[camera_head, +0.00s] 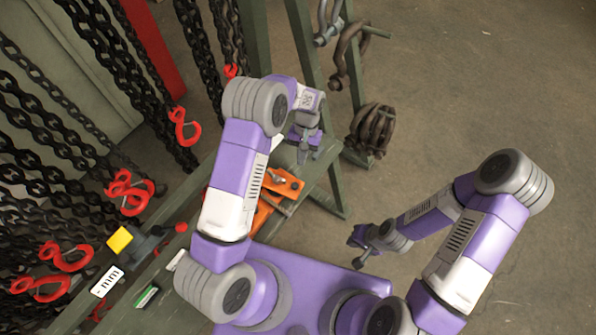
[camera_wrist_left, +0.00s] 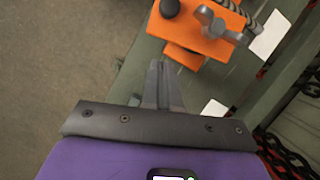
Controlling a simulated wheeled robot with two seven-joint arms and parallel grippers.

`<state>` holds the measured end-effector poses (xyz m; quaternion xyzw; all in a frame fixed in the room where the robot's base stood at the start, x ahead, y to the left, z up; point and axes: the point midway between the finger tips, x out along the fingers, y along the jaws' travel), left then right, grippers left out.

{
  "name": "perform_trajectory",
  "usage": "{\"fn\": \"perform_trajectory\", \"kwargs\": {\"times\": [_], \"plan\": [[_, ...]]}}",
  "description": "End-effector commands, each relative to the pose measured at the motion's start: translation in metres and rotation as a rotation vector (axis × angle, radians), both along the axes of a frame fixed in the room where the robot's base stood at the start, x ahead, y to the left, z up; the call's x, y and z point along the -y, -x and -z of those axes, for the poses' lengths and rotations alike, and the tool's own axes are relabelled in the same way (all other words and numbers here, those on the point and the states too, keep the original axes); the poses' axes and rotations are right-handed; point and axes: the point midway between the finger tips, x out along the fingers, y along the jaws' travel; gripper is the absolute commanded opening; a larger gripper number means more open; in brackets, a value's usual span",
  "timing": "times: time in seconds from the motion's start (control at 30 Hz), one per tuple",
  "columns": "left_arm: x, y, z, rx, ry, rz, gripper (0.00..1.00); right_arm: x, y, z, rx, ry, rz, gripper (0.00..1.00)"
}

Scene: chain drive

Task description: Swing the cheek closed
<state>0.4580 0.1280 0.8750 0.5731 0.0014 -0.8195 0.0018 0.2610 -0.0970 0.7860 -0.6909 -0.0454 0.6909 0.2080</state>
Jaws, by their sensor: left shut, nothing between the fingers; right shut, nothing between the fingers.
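An orange metal piece (camera_head: 285,184) lies on the green bench, partly hidden behind my left arm. In the left wrist view it shows as an orange plate (camera_wrist_left: 190,28) with a grey wing nut (camera_wrist_left: 222,24) and a dark round knob (camera_wrist_left: 170,8). A second orange layer sticks out under its near edge. I cannot tell for sure which part is the cheek. My left gripper (camera_head: 303,156) is shut and empty, just beyond the orange piece. In the left wrist view its fingertips (camera_wrist_left: 163,68) are close to the orange edge; contact is unclear. My right gripper (camera_head: 358,256) is shut and empty, over the floor.
The green bench (camera_head: 325,160) is narrow, with floor beyond it. Dark chains (camera_head: 45,150) with red hooks (camera_head: 183,127) hang at the left. A yellow block (camera_head: 119,240) and a white label (camera_head: 107,281) are at the lower left. Shackles (camera_head: 348,50) hang at the top.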

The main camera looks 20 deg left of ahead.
Motion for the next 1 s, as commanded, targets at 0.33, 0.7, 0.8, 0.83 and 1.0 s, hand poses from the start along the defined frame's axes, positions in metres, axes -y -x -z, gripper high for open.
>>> {"fn": "perform_trajectory", "kwargs": {"times": [0.33, 0.7, 0.8, 0.83, 1.0], "plan": [[0.000, 0.037, 0.019, -0.001, 0.000, 0.001, 0.00, 0.000, 0.000, -0.004, 0.000, 0.000, 0.000, 0.00], [0.000, 0.046, 0.020, 0.001, 0.000, 0.000, 0.00, 0.000, 0.000, -0.004, 0.000, 0.000, 0.000, 0.00], [0.000, 0.046, 0.020, 0.001, 0.000, 0.000, 0.00, 0.000, 0.000, -0.004, 0.000, 0.000, 0.000, 0.00], [0.000, 0.046, 0.020, 0.000, 0.000, 0.000, 0.00, 0.000, 0.000, -0.004, 0.000, 0.000, 0.000, 0.00], [0.001, 0.047, 0.020, 0.000, 0.000, 0.011, 0.00, 0.000, 0.000, -0.004, 0.000, 0.000, 0.000, 0.00]]}}
